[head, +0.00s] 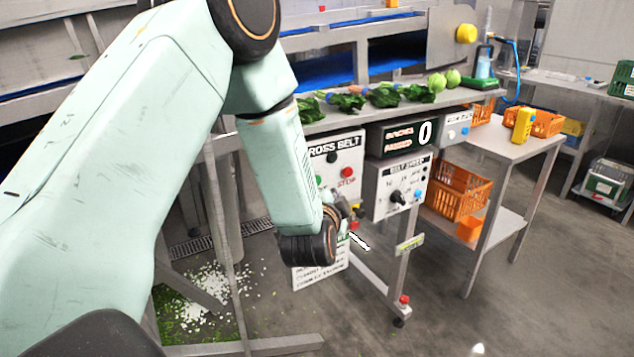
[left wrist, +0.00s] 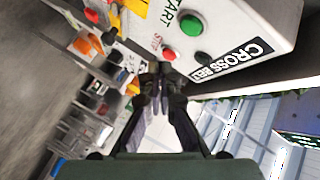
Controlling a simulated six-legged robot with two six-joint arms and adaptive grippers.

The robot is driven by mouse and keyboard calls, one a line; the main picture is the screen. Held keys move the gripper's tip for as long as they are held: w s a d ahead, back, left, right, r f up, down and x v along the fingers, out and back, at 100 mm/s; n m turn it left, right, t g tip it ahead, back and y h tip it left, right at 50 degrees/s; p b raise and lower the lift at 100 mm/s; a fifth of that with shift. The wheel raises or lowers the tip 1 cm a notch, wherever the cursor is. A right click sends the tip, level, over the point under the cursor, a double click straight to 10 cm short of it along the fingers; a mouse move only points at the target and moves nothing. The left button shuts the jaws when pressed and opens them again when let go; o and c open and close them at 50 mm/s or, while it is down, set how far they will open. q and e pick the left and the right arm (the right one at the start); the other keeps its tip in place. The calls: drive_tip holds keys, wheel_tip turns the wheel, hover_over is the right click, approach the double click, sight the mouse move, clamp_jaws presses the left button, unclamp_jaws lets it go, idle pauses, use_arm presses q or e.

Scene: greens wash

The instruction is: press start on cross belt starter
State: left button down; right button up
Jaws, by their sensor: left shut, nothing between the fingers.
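The cross belt starter (head: 322,172) is a white box on the bench front, behind my left arm in the head view. It also fills the top of the left wrist view (left wrist: 238,22), turned on its side. There its green button (left wrist: 190,24) is beside the word START. Its red button (left wrist: 168,54) is beside STOP, and a dark round part (left wrist: 203,58) is near the CROSS BELT label. My left gripper (left wrist: 157,76) is shut and empty, its tips just below the red button in that view. I cannot tell whether they touch the box. My right gripper is not in view.
A second white control box (head: 383,205) with a dark knob and a counter display (head: 402,136) reading 0 are to the right. Leafy greens (head: 385,97) lie on the bench top. Orange crates (head: 458,192) stand on the right. Floor at lower right is open.

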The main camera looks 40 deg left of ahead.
use_arm(q)
drive_tip(key=shift+w+a+p, duration=0.35)
drive_tip(key=shift+a, duration=0.55)
drive_tip(key=shift+w+a+p, duration=0.3)
drive_tip(key=shift+w+a, duration=0.05)
drive_tip(key=shift+a, duration=0.55)
drive_tip(key=shift+w+a+p, duration=0.2)
drive_tip(key=shift+a+p, duration=0.2)
drive_tip(key=shift+p, duration=0.05)
